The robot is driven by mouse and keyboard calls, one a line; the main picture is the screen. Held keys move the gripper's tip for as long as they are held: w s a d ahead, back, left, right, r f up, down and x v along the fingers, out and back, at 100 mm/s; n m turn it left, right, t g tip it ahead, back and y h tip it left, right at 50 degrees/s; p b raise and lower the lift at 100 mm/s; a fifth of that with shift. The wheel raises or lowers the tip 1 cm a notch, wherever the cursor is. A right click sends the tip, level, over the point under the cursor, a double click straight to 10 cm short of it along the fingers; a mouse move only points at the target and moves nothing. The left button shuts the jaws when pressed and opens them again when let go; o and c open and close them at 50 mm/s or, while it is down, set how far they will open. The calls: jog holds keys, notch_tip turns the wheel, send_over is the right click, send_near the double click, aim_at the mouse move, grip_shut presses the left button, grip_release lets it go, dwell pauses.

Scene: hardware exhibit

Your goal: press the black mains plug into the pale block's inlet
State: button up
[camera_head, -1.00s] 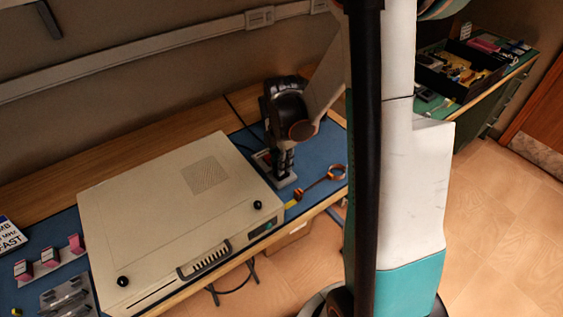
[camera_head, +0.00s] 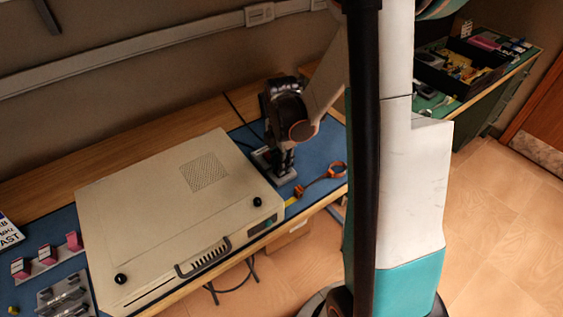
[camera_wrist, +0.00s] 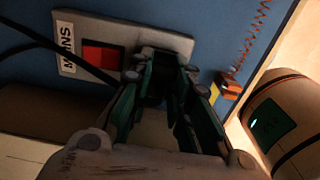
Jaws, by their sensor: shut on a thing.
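The pale block (camera_head: 287,179) lies on the blue mat, right of the big case. In the wrist view the block (camera_wrist: 176,42) shows a red switch (camera_wrist: 103,57) and a "MAINS" label (camera_wrist: 67,50). My gripper (camera_head: 283,163) points down over the block. In the wrist view its green-padded fingers (camera_wrist: 163,75) are shut on the black mains plug (camera_wrist: 155,88), which is mostly hidden in shadow between them. A black cable (camera_wrist: 48,42) runs in from the left. The inlet is hidden by the fingers, so I cannot tell how far the plug is in.
A large beige case (camera_head: 150,220) with a handle and black knobs fills the bench left of the block. Pink-and-grey items (camera_head: 47,255) stand at far left. A dark tray (camera_head: 440,72) sits on another bench.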

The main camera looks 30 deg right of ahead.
jog(key=shift+f, duration=0.15)
dwell(0.3)
jog(key=o, duration=0.9)
jog(key=shift+c, duration=0.2)
jog(key=o, duration=0.3)
jog(key=shift+o, duration=0.2)
jog(key=shift+r+p, duration=0.35)
jog(key=shift+r, duration=0.35)
jog(key=shift+r+p, duration=2)
jog(key=shift+r, duration=0.95)
